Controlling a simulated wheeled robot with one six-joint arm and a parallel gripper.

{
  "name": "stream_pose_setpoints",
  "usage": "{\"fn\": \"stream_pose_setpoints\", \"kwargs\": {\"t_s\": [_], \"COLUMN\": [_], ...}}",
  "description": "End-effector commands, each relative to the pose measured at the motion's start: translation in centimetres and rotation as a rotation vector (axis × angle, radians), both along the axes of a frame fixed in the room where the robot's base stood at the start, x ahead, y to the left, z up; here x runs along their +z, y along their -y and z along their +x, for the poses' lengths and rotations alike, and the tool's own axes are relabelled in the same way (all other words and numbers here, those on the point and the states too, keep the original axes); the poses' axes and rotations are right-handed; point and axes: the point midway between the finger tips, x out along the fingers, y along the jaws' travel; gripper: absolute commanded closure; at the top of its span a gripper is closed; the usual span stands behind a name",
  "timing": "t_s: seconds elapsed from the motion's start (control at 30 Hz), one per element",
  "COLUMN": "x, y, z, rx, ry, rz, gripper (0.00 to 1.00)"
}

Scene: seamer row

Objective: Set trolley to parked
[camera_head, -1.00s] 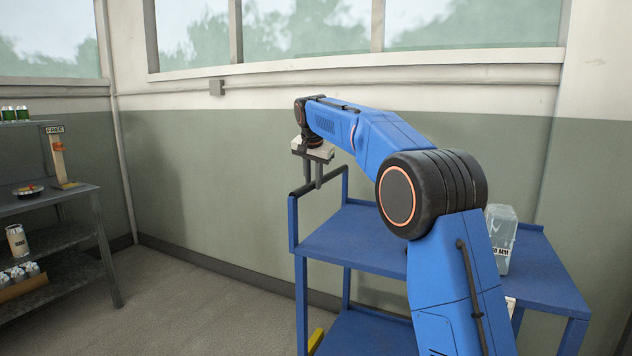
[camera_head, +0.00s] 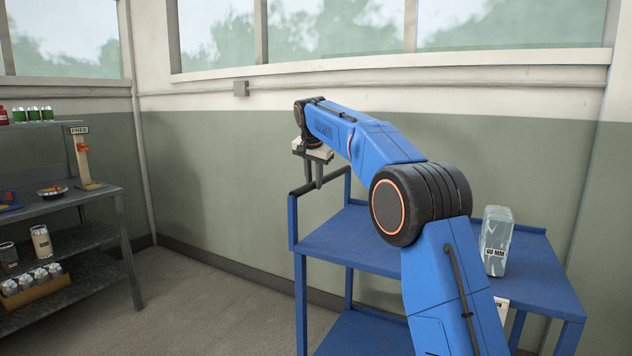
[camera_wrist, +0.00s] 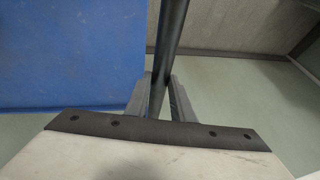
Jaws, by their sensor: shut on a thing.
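The trolley (camera_head: 350,240) is a blue two-shelf cart near the wall with a dark push handle bar (camera_head: 330,182) at its left end. My gripper (camera_head: 314,183) is shut on this handle bar from above. In the wrist view the dark bar (camera_wrist: 172,40) runs between the two grey fingers of my gripper (camera_wrist: 158,98), with the blue top shelf (camera_wrist: 70,50) to its left. My blue arm hides part of the trolley's middle and front.
A clear container (camera_head: 496,242) labelled 60 MM stands on the trolley's right part. A grey shelving bench (camera_head: 95,198) at the left holds cans, a bowl and a stand with a FREE sign (camera_head: 80,130). Open floor (camera_head: 215,305) lies between bench and trolley.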

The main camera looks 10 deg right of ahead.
Motion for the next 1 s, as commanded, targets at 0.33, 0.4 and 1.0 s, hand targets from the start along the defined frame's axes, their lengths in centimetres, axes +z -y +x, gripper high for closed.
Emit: {"fn": "stream_pose_setpoints", "kwargs": {"t_s": [0.33,0.4,1.0], "x": [0.0,0.0,1.5], "y": [-0.1,-0.1,-0.2], "z": [0.0,0.0,-0.6], "rx": [0.000,0.000,0.001], "ry": [-0.001,-0.001,0.002], "rz": [0.001,0.001,0.001], "gripper": [1.00,1.00,0.60]}}
